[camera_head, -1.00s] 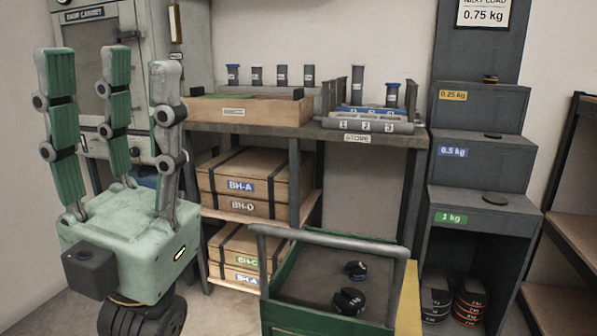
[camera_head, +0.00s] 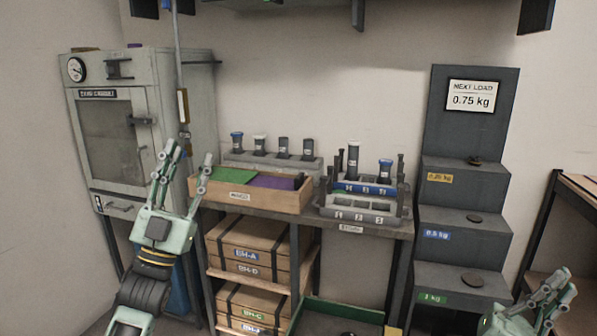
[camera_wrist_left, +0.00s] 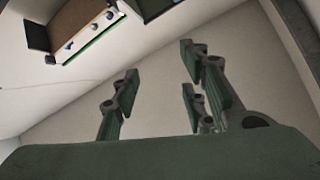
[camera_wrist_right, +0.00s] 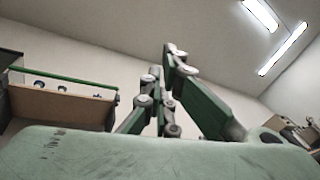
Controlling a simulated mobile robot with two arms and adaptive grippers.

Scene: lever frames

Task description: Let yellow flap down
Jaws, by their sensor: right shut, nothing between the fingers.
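I cannot make out a clear yellow flap in any current view. A small yellow patch (camera_head: 392,330) shows at the bottom of the head view beside the green cart, and I cannot tell what it is. A thin rod with a cream tag (camera_head: 183,105) hangs in front of the grey cabinet. My left gripper (camera_head: 184,156) is just below the tag, fingers up, spread and empty; they also stand apart in the left wrist view (camera_wrist_left: 160,78). My right gripper (camera_head: 558,290) is low at the right edge, its fingers together and empty, as in the right wrist view (camera_wrist_right: 168,75).
The grey cabinet (camera_head: 105,150) stands at left. The bench (camera_head: 385,228) holds a wooden tray (camera_head: 245,198) and racks. Grey weight steps (camera_head: 465,190) rise at right. A dark overhead frame (camera_head: 290,8) crosses the top. The green cart (camera_head: 340,312) is at the bottom.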

